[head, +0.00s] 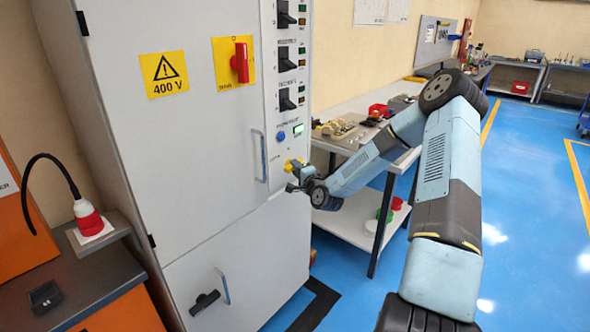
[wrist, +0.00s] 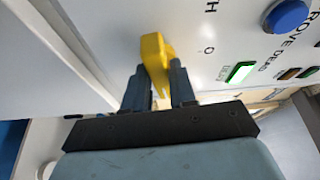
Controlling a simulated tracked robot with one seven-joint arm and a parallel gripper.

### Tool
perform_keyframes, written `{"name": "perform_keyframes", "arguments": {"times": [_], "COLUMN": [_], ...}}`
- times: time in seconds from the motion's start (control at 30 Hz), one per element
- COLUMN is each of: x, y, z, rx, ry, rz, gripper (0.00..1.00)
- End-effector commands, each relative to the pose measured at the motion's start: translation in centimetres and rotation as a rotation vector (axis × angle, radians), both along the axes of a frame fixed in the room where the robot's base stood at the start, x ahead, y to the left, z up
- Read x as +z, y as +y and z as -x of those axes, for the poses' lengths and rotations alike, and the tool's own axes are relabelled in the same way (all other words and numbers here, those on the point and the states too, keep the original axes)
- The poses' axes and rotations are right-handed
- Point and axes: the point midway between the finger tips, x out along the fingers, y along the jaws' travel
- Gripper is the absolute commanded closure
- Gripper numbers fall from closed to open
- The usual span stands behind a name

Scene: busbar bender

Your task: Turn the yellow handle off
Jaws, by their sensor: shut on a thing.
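The yellow handle (wrist: 156,58) sits on the light grey cabinet's front. In the wrist view it stands between the two dark fingers of my gripper (wrist: 160,88), which are shut on it. Its upper end sticks out past the fingertips. Letters "H" and "O" are printed beside it on the panel. In the head view the yellow handle (head: 293,164) is small, at the lower right of the cabinet front, with my gripper (head: 294,177) at it. The fingers partly hide the handle there, and its exact angle is hard to tell.
Above the handle are a blue button (head: 281,136), a lit green indicator (head: 298,130) and several black switches. A red handle on a yellow plate (head: 222,69) and a vertical door pull (head: 259,156) are to the left. A workbench (head: 345,131) stands close on the right.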

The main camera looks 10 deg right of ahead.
Motion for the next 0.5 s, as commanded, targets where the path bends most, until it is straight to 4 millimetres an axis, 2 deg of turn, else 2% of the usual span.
{"name": "perform_keyframes", "arguments": {"times": [0.5], "x": [-0.28], "y": [-0.13], "z": [-0.25], "rx": [-0.002], "ry": [-0.267], "rz": [0.367], "gripper": [1.00]}}
